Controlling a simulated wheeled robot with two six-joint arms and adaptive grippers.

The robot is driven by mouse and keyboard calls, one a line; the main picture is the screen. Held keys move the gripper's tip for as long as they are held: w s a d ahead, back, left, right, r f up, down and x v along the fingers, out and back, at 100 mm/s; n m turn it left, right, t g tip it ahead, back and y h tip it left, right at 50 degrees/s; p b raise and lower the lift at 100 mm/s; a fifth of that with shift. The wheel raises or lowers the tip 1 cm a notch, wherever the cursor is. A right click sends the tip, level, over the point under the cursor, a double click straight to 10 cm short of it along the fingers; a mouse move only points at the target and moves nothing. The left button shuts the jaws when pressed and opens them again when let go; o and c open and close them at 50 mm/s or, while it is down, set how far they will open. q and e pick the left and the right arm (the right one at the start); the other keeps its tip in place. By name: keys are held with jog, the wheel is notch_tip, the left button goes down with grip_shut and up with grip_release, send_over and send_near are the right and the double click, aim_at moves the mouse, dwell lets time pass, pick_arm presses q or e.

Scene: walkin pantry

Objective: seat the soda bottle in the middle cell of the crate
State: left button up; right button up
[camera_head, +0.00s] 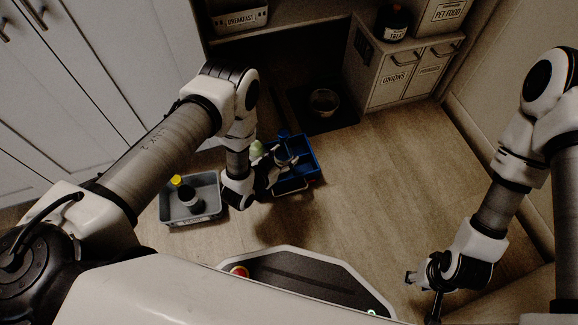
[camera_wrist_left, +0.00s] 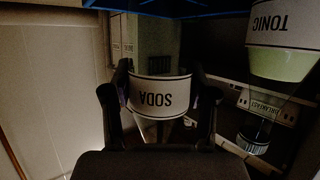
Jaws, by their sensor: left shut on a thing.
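The soda bottle (camera_wrist_left: 160,98) shows its white SODA label upside down in the left wrist view. My left gripper (camera_wrist_left: 163,92) is shut on it, one dark finger on each side of the label. In the head view my left gripper (camera_head: 274,178) is at the blue crate (camera_head: 316,167), over its left part. The crate's blue edge (camera_wrist_left: 180,9) crosses the top of the left wrist view. Whether the bottle's base is inside a cell is hidden. My right gripper (camera_head: 422,284) is low at the right, away from the crate; its finger opening is unclear.
A green tonic bottle (camera_head: 257,148) stands at the crate's left side, close to the held bottle; it also shows in the left wrist view (camera_wrist_left: 283,64). Floor right of the crate is clear.

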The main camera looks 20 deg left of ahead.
pick_arm(q)
notch_tip(320, 180, down, 6)
jog(key=b, duration=0.3)
jog(key=shift+r, duration=0.2)
jog(key=shift+f, duration=0.1)
jog(key=o, duration=0.9)
jog(key=shift+f, duration=0.1)
jog(key=o, duration=0.5)
jog(key=shift+c, duration=0.2)
